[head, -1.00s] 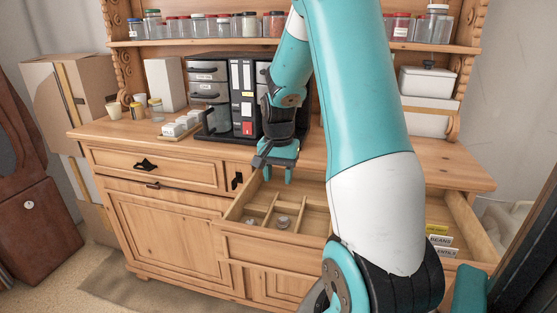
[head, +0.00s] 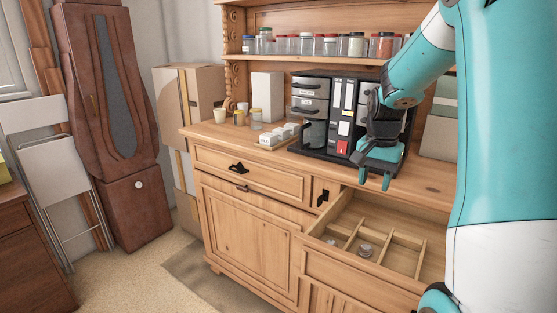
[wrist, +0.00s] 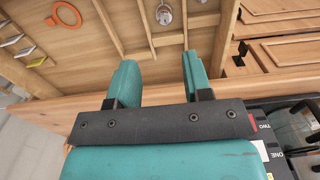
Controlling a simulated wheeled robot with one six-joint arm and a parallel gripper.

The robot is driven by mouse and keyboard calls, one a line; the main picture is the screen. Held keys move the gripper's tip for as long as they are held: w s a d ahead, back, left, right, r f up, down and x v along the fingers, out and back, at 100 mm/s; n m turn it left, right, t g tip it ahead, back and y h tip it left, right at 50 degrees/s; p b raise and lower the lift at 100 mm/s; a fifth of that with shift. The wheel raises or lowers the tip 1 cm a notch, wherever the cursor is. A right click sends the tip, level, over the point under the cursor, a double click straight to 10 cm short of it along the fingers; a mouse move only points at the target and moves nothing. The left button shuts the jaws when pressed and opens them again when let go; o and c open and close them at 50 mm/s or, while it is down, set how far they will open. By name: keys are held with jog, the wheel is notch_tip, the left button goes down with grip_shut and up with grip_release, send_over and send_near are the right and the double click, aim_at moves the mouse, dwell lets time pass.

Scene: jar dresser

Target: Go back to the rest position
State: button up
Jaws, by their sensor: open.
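My gripper (head: 374,182) is open and empty, with its two teal fingers pointing down above the back edge of the open drawer (head: 318,262) in the head view. In the wrist view, my gripper (wrist: 158,72) shows its fingers apart with nothing between them. The drawer has wooden dividers, and a small round metal item (head: 365,250) lies in one compartment.
Jars (head: 307,44) line the shelf above. A tall brown cabinet (head: 112,120) and a folding chair (head: 58,170) stand at left. Carpet (head: 150,270) in front is clear.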

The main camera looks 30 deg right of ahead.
jog(key=shift+a, duration=0.1)
jog(key=s+a+r+n+t+y, duration=0.15)
jog(key=a+n, duration=0.45)
jog(key=a, duration=0.6)
jog(key=a+r+n+y, duration=0.15)
jog(key=a+n, duration=0.35)
jog(key=a, duration=0.7)
jog(key=s+a+r+n+g+y, duration=0.1)
jog(key=s+a+n, duration=0.8)
jog(key=s+a, duration=0.4)
jog(key=shift+s+r+n, duration=0.15)
jog(key=shift+r+n, duration=0.1)
jog(key=shift+n, duration=0.15)
jog(key=shift+g, duration=0.25)
